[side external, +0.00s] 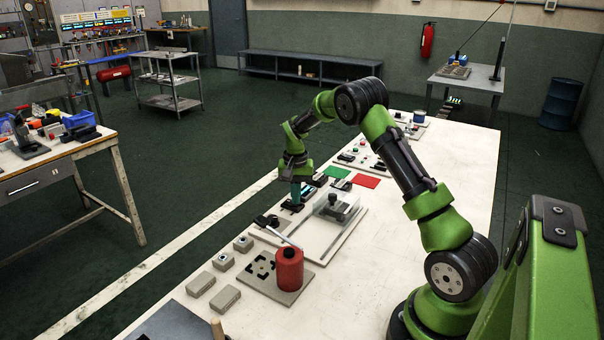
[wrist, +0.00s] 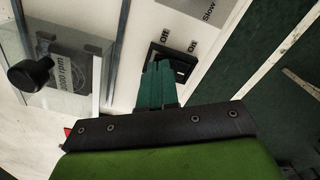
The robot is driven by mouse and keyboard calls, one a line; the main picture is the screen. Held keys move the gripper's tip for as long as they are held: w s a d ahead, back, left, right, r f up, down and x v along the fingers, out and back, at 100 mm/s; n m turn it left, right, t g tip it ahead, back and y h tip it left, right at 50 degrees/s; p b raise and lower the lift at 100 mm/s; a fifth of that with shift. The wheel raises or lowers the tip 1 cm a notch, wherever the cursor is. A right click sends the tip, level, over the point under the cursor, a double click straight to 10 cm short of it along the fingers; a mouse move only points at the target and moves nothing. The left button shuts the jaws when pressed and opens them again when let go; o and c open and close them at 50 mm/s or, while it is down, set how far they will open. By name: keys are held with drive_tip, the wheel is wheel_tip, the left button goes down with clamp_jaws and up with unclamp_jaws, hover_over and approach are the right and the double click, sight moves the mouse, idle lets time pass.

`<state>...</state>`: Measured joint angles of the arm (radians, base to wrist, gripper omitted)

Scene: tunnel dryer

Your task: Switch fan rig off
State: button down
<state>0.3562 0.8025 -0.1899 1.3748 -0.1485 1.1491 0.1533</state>
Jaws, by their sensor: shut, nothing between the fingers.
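The fan rig is a pale board with a clear case (side external: 325,213) over a dark unit. In the wrist view the clear case (wrist: 103,50) is at the left, with a grey block marked "rpm" (wrist: 75,72) seen through it. A black switch (wrist: 181,66) sits on the board, with the words "Off" and "On" beside it. My gripper (wrist: 157,66) is shut and empty. Its teal fingertips are over the switch and hide part of it. I cannot tell whether they touch it or which way it is set. In the side view my gripper (side external: 295,200) is low over the board's far-left end.
A black knob (wrist: 30,74) stands beside the case in the wrist view. A red cylinder (side external: 289,268) stands on a plate nearer the camera, with several small grey blocks beside it. Green (side external: 337,171) and red (side external: 366,181) mats lie beyond. The table's right side is clear.

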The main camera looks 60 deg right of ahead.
drive_tip(key=shift+f, duration=0.2)
drive_tip(key=shift+r, duration=3.55)
drive_tip(key=shift+f, duration=0.2)
drive_tip(key=s+a+r+n+t, duration=0.2)
drive_tip(key=s+a+r, duration=0.3)
drive_tip(key=s+a, duration=0.2)
drive_tip(key=s+a+r+n+t+y, duration=0.1)
drive_tip(key=s+a+r, duration=0.4)
drive_tip(key=a, duration=0.6)
drive_tip(key=s+a+r+n+t+y, duration=0.1)
drive_tip(key=s+a+r+n+t, duration=0.3)
drive_tip(key=s+a, duration=0.4)
drive_tip(key=shift+s+a+r+n, duration=0.4)
drive_tip(key=shift+s+r+n, duration=0.1)
drive_tip(key=shift+s, duration=0.5)
